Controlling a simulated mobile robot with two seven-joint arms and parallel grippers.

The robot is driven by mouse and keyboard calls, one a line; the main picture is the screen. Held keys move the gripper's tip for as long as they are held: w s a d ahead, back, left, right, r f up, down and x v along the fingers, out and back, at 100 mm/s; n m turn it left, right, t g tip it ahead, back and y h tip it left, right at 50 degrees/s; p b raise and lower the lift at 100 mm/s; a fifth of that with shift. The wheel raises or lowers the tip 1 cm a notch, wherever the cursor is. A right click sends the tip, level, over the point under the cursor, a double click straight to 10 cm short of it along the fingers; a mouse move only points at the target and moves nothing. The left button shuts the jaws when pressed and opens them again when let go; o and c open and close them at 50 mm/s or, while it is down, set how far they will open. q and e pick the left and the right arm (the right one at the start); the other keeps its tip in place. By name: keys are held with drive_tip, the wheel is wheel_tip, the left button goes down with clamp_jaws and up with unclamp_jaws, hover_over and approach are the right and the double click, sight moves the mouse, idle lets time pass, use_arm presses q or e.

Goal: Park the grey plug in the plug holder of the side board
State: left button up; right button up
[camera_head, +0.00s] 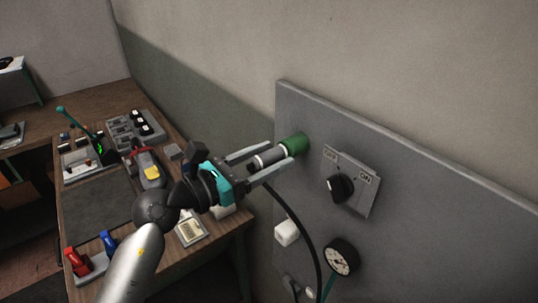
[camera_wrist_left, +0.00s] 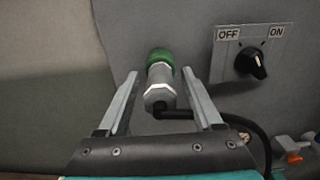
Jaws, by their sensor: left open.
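The grey plug (camera_head: 266,158) sits with its front end in a green round fitting (camera_head: 295,144) on the grey side board (camera_head: 420,190). The plug also shows in the wrist view (camera_wrist_left: 160,91), with the green fitting (camera_wrist_left: 159,60) beyond it. A black cable (camera_head: 301,221) leaves the back of the plug and hangs down. My left gripper (camera_head: 280,153) is open, with one finger on each side of the plug. In the wrist view gaps show between the fingers and the plug. My right gripper is not in view.
An OFF/ON switch (camera_head: 341,188) is right of the green fitting. A white block (camera_head: 286,232) and a round gauge (camera_head: 341,257) are lower on the board. At left, a wooden table (camera_head: 88,211) holds a yellow-and-grey device (camera_head: 148,170) and red and blue handles (camera_head: 76,262).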

sight(253, 165)
use_arm(q)
clamp_jaws()
idle(0.4)
idle(1.0)
drive_tip(key=shift+s+a, duration=0.1)
drive_tip(key=shift+a, duration=0.1)
drive_tip(key=shift+v, duration=1.3)
drive_tip(key=shift+b+v, duration=0.35)
drive_tip(key=shift+v, duration=1.1)
drive_tip(key=shift+s, duration=0.15)
